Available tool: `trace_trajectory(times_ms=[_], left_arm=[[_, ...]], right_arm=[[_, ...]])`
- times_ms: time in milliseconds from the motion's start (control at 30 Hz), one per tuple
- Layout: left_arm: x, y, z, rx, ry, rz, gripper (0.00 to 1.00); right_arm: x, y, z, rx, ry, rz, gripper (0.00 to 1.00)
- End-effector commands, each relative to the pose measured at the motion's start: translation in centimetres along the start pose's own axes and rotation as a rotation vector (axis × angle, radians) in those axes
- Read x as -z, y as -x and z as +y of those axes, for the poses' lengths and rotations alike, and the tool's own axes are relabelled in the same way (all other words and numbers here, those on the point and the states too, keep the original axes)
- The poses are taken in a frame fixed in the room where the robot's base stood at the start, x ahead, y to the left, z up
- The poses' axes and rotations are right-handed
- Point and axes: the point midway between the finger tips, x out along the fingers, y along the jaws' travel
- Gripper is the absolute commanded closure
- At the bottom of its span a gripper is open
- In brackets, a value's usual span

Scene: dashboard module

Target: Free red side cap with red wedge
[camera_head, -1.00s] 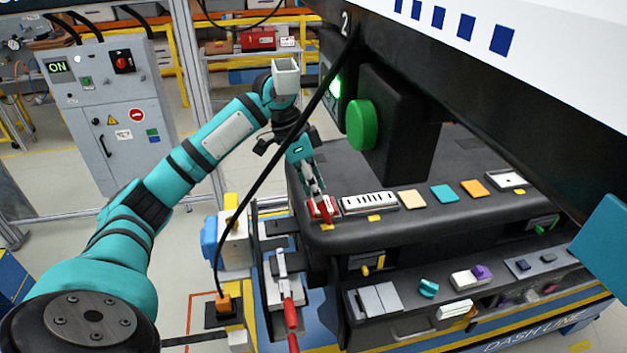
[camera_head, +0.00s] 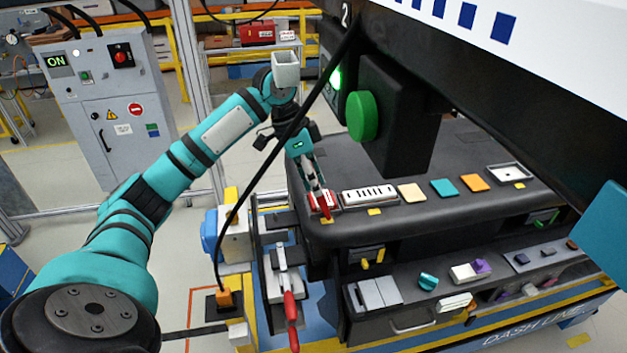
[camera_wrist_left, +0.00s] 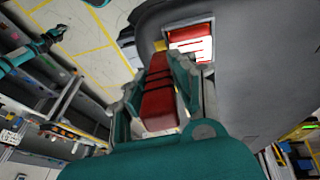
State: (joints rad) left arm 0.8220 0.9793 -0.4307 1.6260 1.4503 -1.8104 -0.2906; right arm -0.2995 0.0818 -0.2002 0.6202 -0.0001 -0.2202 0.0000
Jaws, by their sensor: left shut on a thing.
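The red side cap (camera_head: 314,203) sits in a pale frame at the left end of the black dashboard module's top. It also shows in the left wrist view (camera_wrist_left: 190,38), just beyond my fingertips. My left gripper (camera_head: 321,190) points down at the cap and is shut on the red wedge (camera_head: 326,214). In the left wrist view the long red wedge (camera_wrist_left: 158,103) lies between the two fingers, its far end close to the cap's frame. Whether the wedge touches the cap is too small to tell.
A dark box with a green button (camera_head: 362,116) overhangs the dashboard. A black cable crosses in front. A red-handled clamp (camera_head: 290,305) stands below.

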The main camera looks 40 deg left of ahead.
Motion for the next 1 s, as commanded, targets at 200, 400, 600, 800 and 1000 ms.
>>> trace_trajectory(times_ms=[200,400,600,800,1000], left_arm=[[-0.12,-0.28,-0.11,0.002,0.001,0.000,1.00],[-0.20,-0.51,-0.16,0.002,0.001,-0.001,1.00],[-0.29,-0.73,-0.22,0.002,0.002,-0.001,1.00],[-0.35,-0.92,-0.26,0.003,0.002,-0.002,1.00],[-0.38,-0.97,-0.25,0.002,0.002,-0.003,1.00]], right_arm=[[0.01,-0.09,-0.30,0.003,-0.002,0.000,1.00],[0.01,-0.15,-0.40,0.005,-0.002,0.000,1.00],[-0.01,-0.21,-0.39,0.004,-0.002,0.000,1.00],[-0.03,-0.25,-0.37,0.004,-0.002,0.000,1.00],[-0.05,-0.25,-0.32,0.004,-0.002,0.000,1.00]])
